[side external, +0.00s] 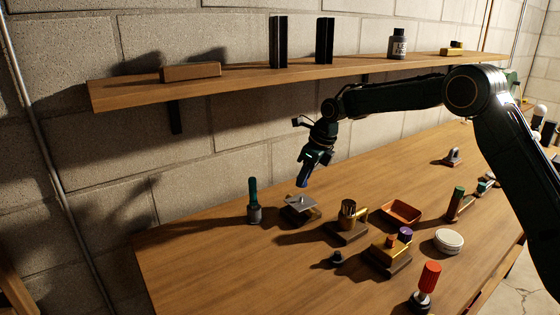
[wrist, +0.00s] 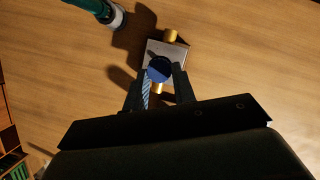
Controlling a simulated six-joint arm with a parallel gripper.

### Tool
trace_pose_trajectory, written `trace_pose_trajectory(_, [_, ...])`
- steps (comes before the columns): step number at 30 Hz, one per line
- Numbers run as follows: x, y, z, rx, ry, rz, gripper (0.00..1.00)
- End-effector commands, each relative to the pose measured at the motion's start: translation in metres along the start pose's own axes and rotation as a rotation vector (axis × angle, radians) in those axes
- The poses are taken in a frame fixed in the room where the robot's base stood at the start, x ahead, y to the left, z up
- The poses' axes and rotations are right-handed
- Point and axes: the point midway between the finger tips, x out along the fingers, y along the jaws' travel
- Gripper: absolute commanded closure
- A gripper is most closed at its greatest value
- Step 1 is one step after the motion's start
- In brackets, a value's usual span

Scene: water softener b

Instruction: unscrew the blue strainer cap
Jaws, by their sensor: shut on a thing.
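The blue strainer cap (wrist: 160,68) is between the two fingers of my gripper (wrist: 158,80) in the wrist view. In the side external view the blue cap (side external: 304,181) shows at the tip of my gripper (side external: 308,172), which is shut on it and points down. A grey block (side external: 299,203) on a dark base stands on the bench below; a gap shows between it and the cap. In the wrist view the block (wrist: 153,48) lies under the cap, with a brass fitting (wrist: 170,36) at its far edge. The cap and fingers hide the block's middle.
A teal-handled tool (side external: 253,195) stands upright just left of the block. A brass cup fixture (side external: 347,214), an orange tray (side external: 401,212) and a red-handled tool (side external: 428,280) stand to the right. A wooden shelf (side external: 240,82) is above, along the wall. The bench's front left is clear.

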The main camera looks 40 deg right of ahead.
Motion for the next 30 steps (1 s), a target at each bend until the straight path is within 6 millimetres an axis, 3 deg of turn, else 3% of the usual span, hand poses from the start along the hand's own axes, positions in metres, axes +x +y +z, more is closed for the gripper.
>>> trace_pose_trajectory(30, [-0.045,0.000,0.017,0.000,-0.002,-0.001,1.00])
